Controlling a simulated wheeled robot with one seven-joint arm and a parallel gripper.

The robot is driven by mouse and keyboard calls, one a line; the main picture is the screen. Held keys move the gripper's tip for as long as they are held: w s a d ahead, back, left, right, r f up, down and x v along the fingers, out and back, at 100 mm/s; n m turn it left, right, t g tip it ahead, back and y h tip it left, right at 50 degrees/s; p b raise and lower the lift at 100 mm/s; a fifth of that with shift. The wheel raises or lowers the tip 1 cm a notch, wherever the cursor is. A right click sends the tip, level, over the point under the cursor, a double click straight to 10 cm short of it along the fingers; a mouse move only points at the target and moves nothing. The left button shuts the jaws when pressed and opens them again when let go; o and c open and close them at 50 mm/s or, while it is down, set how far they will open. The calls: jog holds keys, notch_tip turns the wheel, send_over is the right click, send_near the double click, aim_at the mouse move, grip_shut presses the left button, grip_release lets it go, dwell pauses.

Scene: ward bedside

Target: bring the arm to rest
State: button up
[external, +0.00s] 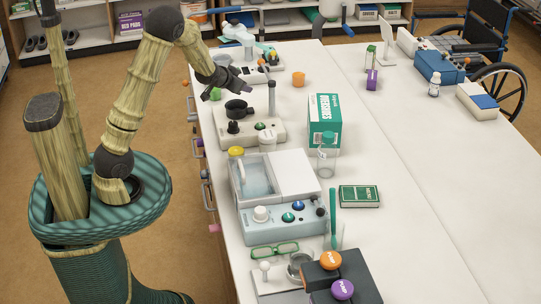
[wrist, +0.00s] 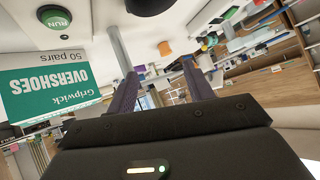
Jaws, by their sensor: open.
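My arm reaches from its base at the left of the external view, up and over toward the near edge of the white table. My gripper (external: 216,93) hangs in the air above the table's left edge, beside a cream device with a dark round cup (external: 239,108). In the wrist view the two purple-grey fingers of my gripper (wrist: 160,92) stand apart, with nothing held between them.
The white table (external: 400,190) carries a green and white overshoes box (external: 323,122), a clear bottle (external: 326,158), a blue-and-white device (external: 272,222) and an orange cup (external: 298,79). A wheelchair (external: 490,50) stands beyond. The table's middle right is clear.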

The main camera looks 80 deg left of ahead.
jog(key=s+d+r+m+g+h+p, duration=0.1)
jog(key=d+h, duration=0.2)
jog(key=d, duration=0.8)
jog(key=s+d+m+g+h+p, duration=0.1)
jog(key=d+m+h, duration=0.1)
jog(key=d, duration=0.9)
jog(key=s+d+r+m+g+h+p, duration=0.1)
jog(key=s+d+m+g+h, duration=0.1)
jog(key=s+d, duration=0.8)
jog(key=d+m, duration=0.1)
jog(key=d, duration=0.3)
jog(key=shift+r+g+h+p, duration=0.15)
jog(key=shift+g+h+p, duration=0.15)
jog(key=shift+g+p, duration=0.1)
